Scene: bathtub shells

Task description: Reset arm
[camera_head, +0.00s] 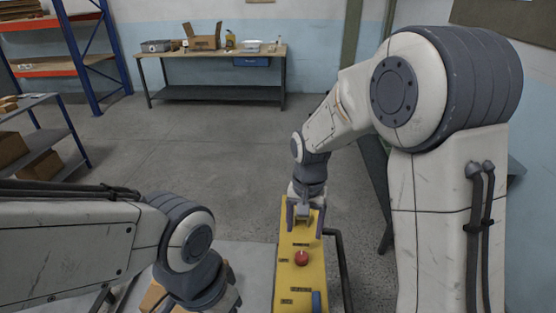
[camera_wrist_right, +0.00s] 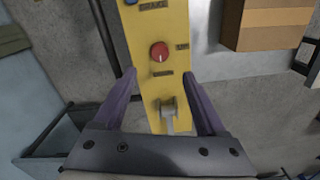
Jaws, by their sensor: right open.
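A yellow control panel (camera_head: 287,276) stands at the lower middle of the head view and also shows in the right wrist view (camera_wrist_right: 145,40). It carries a red round knob (camera_head: 302,258), which shows in the wrist view (camera_wrist_right: 159,51). A grey lever or switch (camera_wrist_right: 168,108) sits on the panel, between my right gripper's fingers in the wrist view. My right gripper (camera_head: 304,222) is open over the far end of the panel, its two purple-grey fingers spread either side of it. Contact with the lever cannot be told. My left gripper (camera_head: 226,300) is at the bottom edge, partly cut off.
A cardboard box (camera_head: 152,297) is partly hidden by my left arm. A blue part (camera_head: 317,301) sits at the panel's near end. A workbench (camera_head: 215,54) with boxes stands at the back wall; shelves (camera_head: 40,122) stand at left. The floor between is clear.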

